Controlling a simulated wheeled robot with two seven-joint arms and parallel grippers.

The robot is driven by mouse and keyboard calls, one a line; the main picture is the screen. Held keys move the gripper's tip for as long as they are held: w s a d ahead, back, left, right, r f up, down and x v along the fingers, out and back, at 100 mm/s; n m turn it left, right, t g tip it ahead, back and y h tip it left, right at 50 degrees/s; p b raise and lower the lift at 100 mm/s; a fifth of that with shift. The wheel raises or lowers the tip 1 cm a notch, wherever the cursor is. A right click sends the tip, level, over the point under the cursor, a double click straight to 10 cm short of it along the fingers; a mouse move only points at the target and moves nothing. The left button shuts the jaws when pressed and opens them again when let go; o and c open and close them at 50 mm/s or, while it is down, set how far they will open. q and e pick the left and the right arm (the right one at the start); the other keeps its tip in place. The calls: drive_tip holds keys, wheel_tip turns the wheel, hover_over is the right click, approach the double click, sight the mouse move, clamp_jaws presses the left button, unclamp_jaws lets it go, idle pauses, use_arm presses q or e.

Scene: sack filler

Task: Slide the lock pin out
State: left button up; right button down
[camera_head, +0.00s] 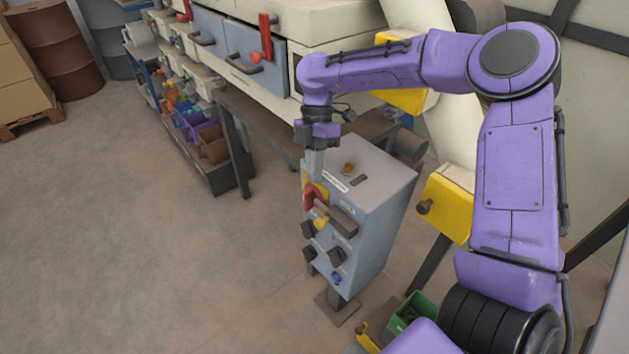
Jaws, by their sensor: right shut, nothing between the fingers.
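My right gripper (316,164), on the purple arm, points down at the front left top edge of a grey-blue control box (376,215). Its fingers are shut and empty. Just below the fingertips is a red lever (313,197) on a yellow backing, on the box's front. I cannot tell whether the fingertips touch it. A small yellow piece (321,222) sits below the lever. A brass knob (348,168) stands on the box top, right of the fingers. I cannot tell for certain which of these parts is the lock pin. My left gripper is not in view.
A yellow block with a dark knob (445,208) is right of the box. A green bin (410,312) is at the bottom. Open floor (140,240) lies left.

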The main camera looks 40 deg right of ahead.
sight(322, 222)
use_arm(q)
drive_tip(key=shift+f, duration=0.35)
use_arm(e)
drive_tip(key=x, duration=0.8)
drive_tip(key=shift+s+d+f, duration=0.1)
